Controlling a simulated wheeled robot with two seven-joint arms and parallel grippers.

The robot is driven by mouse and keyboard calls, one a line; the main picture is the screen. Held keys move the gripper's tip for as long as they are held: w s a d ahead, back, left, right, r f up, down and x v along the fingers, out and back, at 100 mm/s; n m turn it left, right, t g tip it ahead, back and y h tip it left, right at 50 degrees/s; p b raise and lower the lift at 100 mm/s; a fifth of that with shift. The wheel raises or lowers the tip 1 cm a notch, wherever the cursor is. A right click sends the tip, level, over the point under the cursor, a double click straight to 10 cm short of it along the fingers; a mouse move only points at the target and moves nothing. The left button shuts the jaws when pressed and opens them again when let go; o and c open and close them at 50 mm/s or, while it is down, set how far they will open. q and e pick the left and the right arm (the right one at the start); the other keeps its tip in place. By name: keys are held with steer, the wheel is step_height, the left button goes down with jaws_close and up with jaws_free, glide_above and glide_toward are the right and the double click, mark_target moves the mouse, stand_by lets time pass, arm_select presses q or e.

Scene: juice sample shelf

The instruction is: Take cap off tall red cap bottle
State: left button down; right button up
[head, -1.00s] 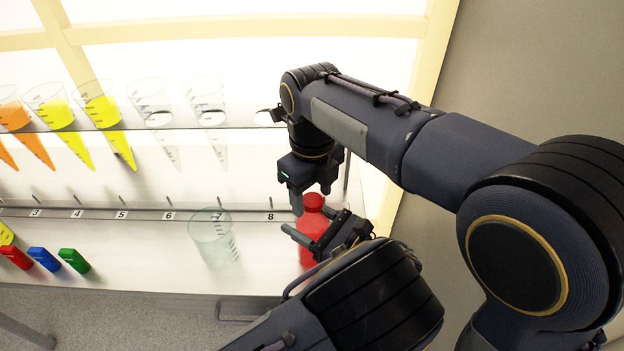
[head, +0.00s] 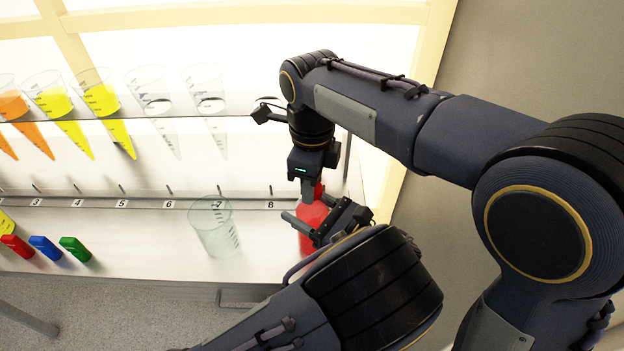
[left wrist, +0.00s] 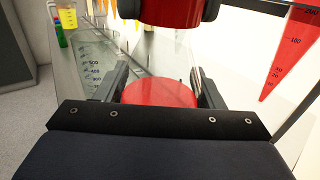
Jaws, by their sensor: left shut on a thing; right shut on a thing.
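The tall red bottle (head: 308,241) stands at the shelf's right end, partly hidden by my left gripper. My left gripper (head: 308,224) comes from below and is shut around the bottle's body. In the left wrist view its fingers (left wrist: 161,88) flank the bottle's round red top (left wrist: 160,94). My right gripper (head: 312,193) points down above the bottle and is shut on the red cap (head: 319,189). The cap also shows in the left wrist view (left wrist: 170,12) between dark fingers, with a visible gap between it and the red top below.
A clear beaker (head: 214,238) stands left of the bottle by label 7. A rack (head: 185,121) above holds several cones, some orange or yellow, some clear. A red graduated cone (left wrist: 290,45) shows in the wrist view.

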steer(key=n, duration=0.5)
steer(key=shift+n, duration=0.3)
steer(key=n, duration=1.3)
steer(key=shift+n, duration=0.3)
steer(key=n, duration=0.2)
steer(key=shift+r+n, duration=0.1)
steer(key=shift+n, duration=0.2)
steer(key=n, duration=1)
steer(key=shift+n, duration=0.4)
steer(key=n, duration=1.6)
steer(key=shift+r, duration=0.2)
